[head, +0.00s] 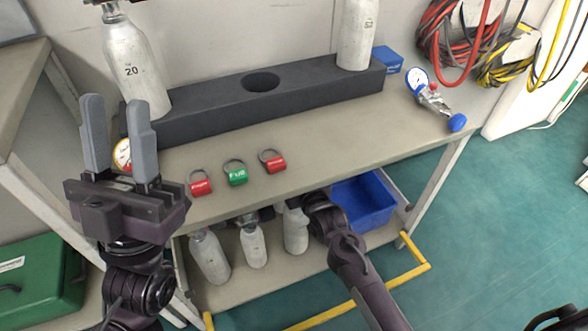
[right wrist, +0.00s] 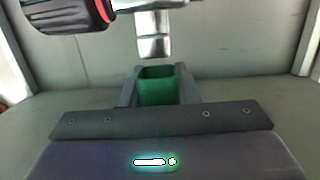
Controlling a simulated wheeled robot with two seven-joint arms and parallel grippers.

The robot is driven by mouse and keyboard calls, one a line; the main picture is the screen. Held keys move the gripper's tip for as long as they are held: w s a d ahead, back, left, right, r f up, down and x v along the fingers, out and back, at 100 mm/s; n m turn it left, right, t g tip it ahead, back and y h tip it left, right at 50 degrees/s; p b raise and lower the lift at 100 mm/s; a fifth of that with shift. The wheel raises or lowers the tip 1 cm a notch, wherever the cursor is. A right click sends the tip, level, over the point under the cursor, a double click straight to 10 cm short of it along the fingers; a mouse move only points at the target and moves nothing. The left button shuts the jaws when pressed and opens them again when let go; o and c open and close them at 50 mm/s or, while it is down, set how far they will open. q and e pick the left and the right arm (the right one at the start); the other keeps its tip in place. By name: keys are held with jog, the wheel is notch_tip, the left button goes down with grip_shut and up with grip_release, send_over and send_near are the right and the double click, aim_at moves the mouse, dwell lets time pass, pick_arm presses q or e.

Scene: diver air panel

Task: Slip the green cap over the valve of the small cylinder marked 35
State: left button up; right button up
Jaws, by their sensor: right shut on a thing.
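Several white cylinders are in the head view. Three small ones (head: 209,258) (head: 252,246) (head: 295,228) stand on the lower shelf; I cannot read a 35 on any. My right arm reaches under the tabletop by the rightmost small one, its gripper mostly hidden there. In the right wrist view my right gripper (right wrist: 158,88) is shut on the green cap (right wrist: 157,90), which is open side up. A silver valve outlet (right wrist: 153,40) hangs just above the cap, apart from it in the picture.
A black rack (head: 205,112) on the tabletop holds large cylinders marked 20 (head: 130,70) and 53 (head: 356,35). Red and green tags (head: 235,173) lie in front. A black-and-red knob (right wrist: 70,15) is left of the valve. A blue bin (head: 362,203) sits on the lower shelf.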

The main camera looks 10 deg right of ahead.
jog(key=shift+f, duration=0.25)
jog(key=shift+f+b, duration=0.4)
jog(key=shift+f, duration=0.25)
jog(key=shift+p, duration=0.35)
jog(key=shift+f+b, duration=0.3)
jog(key=shift+f, duration=0.4)
dwell(0.5)
jog(key=shift+p, duration=0.35)
dwell(0.4)
jog(key=shift+f, duration=0.45)
dwell(0.4)
jog(key=o, duration=1)
